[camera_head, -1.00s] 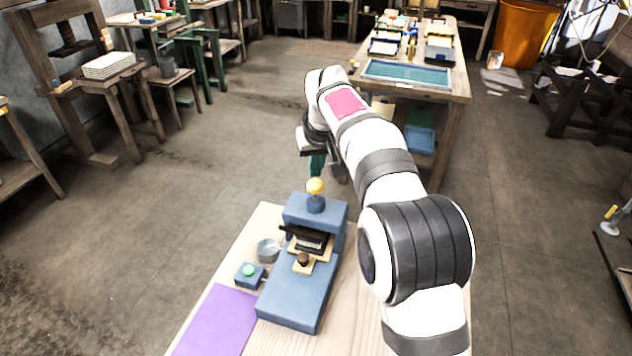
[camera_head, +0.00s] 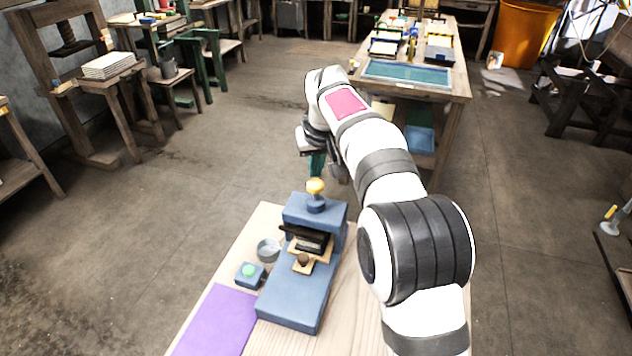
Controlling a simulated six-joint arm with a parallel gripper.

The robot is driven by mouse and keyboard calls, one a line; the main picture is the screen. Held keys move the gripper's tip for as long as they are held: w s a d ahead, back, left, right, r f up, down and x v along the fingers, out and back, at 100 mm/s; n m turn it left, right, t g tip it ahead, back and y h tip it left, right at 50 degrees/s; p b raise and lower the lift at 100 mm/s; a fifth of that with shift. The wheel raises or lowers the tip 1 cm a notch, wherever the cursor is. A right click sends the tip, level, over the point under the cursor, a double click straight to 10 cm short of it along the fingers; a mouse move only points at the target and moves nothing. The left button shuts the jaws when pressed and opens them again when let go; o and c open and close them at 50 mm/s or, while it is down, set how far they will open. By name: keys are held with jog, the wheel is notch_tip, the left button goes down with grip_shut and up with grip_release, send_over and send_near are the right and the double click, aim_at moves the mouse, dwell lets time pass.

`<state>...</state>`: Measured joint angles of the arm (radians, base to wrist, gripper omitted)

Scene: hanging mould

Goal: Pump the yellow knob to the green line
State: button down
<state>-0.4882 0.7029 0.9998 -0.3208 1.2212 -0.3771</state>
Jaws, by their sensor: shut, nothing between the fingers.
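The yellow knob (camera_head: 315,186) stands on top of a blue press (camera_head: 296,293) on the wooden bench. Its short blue collar shows below it. My gripper (camera_head: 317,168) is just behind and above the knob, partly hidden by my own wrist and arm. Its teal fingers point down and are shut with nothing between them. I cannot tell whether the fingertips touch the knob. A dark plate and a small wooden piece with a brown knob (camera_head: 303,260) sit in the press opening. I cannot make out a green line in this view.
On the bench (camera_head: 352,320), a grey cup (camera_head: 268,250) and a small blue box with a green button (camera_head: 249,271) stand left of the press. A purple mat (camera_head: 216,322) lies at the front left. Another table (camera_head: 455,80) stands behind.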

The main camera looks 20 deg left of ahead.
jog(key=shift+f, duration=0.15)
jog(key=shift+f, duration=0.95)
dwell(0.7)
jog(key=shift+r, duration=0.6)
jog(key=shift+f, duration=0.1)
